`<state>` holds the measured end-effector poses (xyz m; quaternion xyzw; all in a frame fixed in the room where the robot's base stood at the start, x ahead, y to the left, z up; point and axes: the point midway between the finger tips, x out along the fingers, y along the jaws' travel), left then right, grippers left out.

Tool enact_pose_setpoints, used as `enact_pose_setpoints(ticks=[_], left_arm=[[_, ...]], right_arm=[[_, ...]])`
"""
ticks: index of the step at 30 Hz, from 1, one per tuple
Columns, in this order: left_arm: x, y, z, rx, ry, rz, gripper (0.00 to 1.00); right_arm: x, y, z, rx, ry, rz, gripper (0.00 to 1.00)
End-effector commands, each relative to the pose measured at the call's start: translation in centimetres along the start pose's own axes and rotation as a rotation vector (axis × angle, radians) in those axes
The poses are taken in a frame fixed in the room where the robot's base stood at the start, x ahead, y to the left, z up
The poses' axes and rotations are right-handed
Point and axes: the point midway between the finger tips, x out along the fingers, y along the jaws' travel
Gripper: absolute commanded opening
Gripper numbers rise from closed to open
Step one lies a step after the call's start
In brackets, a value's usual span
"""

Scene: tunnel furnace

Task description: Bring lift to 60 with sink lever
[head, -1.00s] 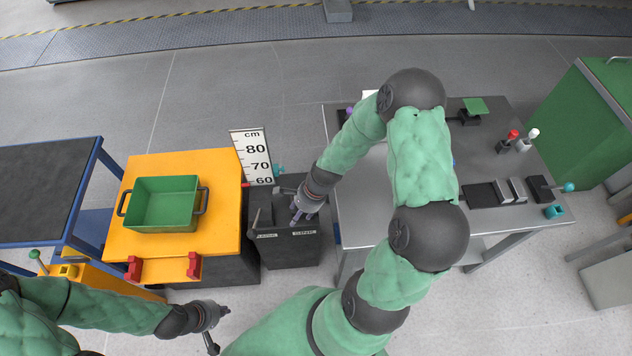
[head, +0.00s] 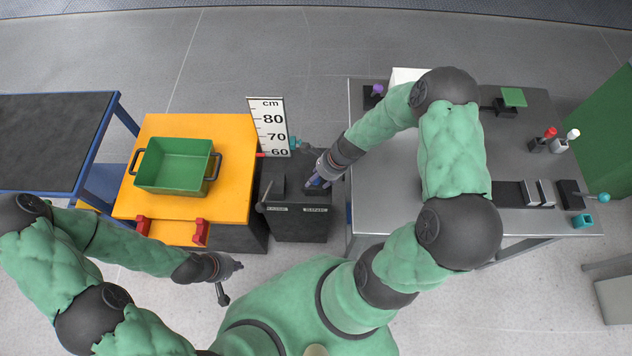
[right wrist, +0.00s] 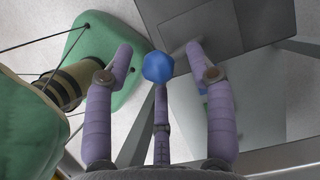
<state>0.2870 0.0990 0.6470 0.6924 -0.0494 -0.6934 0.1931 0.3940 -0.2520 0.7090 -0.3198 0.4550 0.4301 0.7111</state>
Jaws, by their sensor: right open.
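The lift is an orange platform (head: 232,198) on a dark base, carrying a green crate. A white cm scale (head: 268,127) stands behind it; a small red pointer (head: 261,155) at the platform's edge sits close to the 60 mark. A dark lever box (head: 302,228) stands right of the lift, with two labels too small to read. My right gripper (head: 314,184) is over its right side, hiding that lever. In the right wrist view a blue knob (right wrist: 158,67) lies between its open fingers, not visibly gripped. My left gripper (head: 232,278) hangs in front of the lift; its fingers are unclear.
A black-topped blue table (head: 55,140) is at the left. A grey metal table (head: 400,185) stands close right of the lever box, with red and white knobbed levers (head: 549,133) and small blocks on it. My right arm spans this table. The floor behind is clear.

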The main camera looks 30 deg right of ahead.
Motion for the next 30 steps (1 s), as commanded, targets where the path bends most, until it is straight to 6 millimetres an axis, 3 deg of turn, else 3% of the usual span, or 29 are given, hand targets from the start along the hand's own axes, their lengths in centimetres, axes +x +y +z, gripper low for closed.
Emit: enact_pose_setpoints(ticks=[6, 15, 16, 21, 22, 30], left_arm=[[0.8, -0.3, 0.0, 0.0, 0.0, 0.0, 0.0], [0.8, -0.3, -0.1, 0.0, 0.0, 0.0, 0.0], [0.8, -0.3, -0.1, 0.0, 0.0, 0.0, 0.0], [0.8, -0.3, -0.1, 0.0, 0.0, 0.0, 0.0], [0.8, -0.3, -0.1, 0.0, 0.0, 0.0, 0.0], [0.6, -0.2, 0.0, 0.0, 0.0, 0.0, 0.0]], right_arm=[[1.8, 0.0, 0.0, 0.0, -0.001, 0.001, 0.55], [1.9, 0.0, 0.1, 0.0, 0.0, 0.0, 0.55], [1.9, 0.0, 0.1, 0.0, 0.0, 0.0, 0.53], [1.9, 0.0, 0.0, 0.0, 0.0, 0.0, 0.05], [1.9, 0.0, 0.0, 0.0, 0.0, 0.0, 0.0], [1.9, -0.1, 0.0, 0.002, 0.0, 0.002, 0.0]])
